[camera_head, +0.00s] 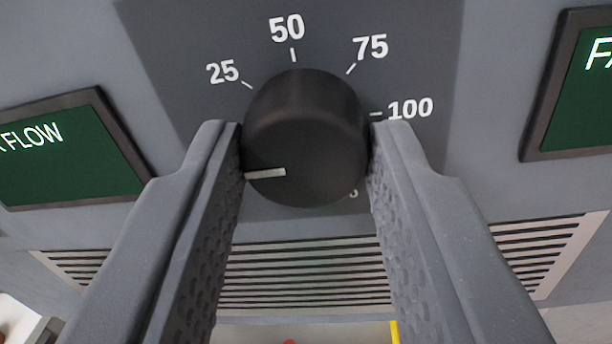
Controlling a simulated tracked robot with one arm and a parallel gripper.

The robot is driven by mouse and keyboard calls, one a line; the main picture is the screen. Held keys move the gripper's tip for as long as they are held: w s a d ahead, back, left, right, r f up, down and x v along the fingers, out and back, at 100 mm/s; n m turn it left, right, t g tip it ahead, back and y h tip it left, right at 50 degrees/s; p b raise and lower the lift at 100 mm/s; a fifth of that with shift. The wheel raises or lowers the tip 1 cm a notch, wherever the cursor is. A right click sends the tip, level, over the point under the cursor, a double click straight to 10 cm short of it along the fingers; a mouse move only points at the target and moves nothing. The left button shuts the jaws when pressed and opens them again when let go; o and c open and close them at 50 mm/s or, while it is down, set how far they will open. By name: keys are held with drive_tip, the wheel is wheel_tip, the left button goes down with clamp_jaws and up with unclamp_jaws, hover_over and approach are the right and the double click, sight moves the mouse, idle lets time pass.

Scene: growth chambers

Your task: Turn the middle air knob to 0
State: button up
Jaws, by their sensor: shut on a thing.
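The black round air knob (305,130) sits on a dark grey dial plate in the upper middle of the head view. Its white pointer line (265,173) points left and slightly down. The marks 25 (222,72), 50 (287,28), 75 (370,47) and 100 (410,108) show around it. No 0 mark is visible; the plate left of the knob is partly behind my left finger. My gripper (306,155) is shut on the knob, with one finger against each side.
A green screen reading "FLOW" (70,150) is at the left, and another green screen (580,90) is cut off at the right. A slatted vent (300,275) runs below the knob. A yellow strip (394,332) shows at the bottom edge.

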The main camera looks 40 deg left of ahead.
drive_tip(key=shift+w+f, duration=0.1)
drive_tip(key=shift+f, duration=0.05)
drive_tip(key=o, duration=0.9)
drive_tip(key=shift+c, duration=0.2)
drive_tip(key=shift+o, duration=0.5)
drive_tip(key=shift+w+f, duration=0.1)
drive_tip(key=shift+w, duration=0.1)
drive_tip(key=shift+s, duration=0.15)
drive_tip(key=shift+s+d+r, duration=0.25)
drive_tip(key=shift+s+d, duration=0.1)
drive_tip(key=shift+s, duration=0.2)
drive_tip(key=b+v, duration=0.8)
drive_tip(key=v, duration=0.4)
drive_tip(key=shift+s+d+f, duration=0.15)
drive_tip(key=shift+d, duration=0.05)
